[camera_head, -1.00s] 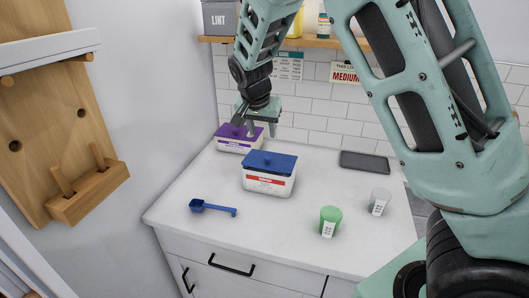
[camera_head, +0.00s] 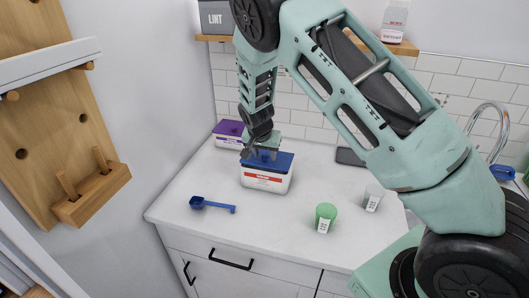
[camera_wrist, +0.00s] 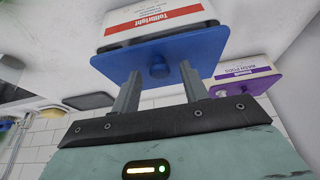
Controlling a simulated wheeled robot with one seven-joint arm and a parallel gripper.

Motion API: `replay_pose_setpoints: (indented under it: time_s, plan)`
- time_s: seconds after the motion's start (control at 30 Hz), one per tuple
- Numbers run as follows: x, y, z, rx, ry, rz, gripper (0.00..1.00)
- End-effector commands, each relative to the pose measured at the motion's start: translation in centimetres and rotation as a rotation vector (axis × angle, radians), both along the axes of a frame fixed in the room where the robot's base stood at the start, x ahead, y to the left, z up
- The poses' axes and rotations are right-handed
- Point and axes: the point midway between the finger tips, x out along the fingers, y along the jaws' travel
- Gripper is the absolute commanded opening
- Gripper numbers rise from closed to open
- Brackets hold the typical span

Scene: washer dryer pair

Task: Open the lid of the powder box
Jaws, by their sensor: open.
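A white box with a red label (camera_head: 264,180) and a blue lid (camera_head: 284,161) stands on the counter. The lid lies shut on it. My gripper (camera_head: 262,154) is over this lid, pointing down. In the wrist view my gripper (camera_wrist: 159,73) is open, with one finger on each side of the knob and a gap between. I cannot tell how far the fingertips are from the lid. A purple-lidded box marked wash pods (camera_head: 228,134) stands behind left.
A blue scoop (camera_head: 212,205) lies at the front left of the white counter (camera_head: 270,225). A green cup (camera_head: 326,214) and a grey cup (camera_head: 373,198) stand to the right. A dark flat tray (camera_head: 349,157) is partly hidden by my arm. A tiled wall (camera_head: 316,119) is behind.

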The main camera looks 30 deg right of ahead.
Motion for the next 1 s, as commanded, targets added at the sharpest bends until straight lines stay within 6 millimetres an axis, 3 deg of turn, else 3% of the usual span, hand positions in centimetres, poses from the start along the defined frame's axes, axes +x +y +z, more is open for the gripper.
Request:
replay_pose_setpoints:
  time_s: [0.07,0.23,0.27,0.57,1.0]
  plan:
    - [0.0,0.0,0.0,0.000,0.000,0.000,0.44]
    - [0.0,0.0,0.0,0.000,0.000,0.000,0.03]
    - [0.0,0.0,0.0,0.000,0.000,0.000,0.00]
    - [0.1,-0.2,0.4,0.020,0.020,-0.002,0.00]
    - [1.7,-1.6,2.8,0.187,0.183,0.000,0.00]
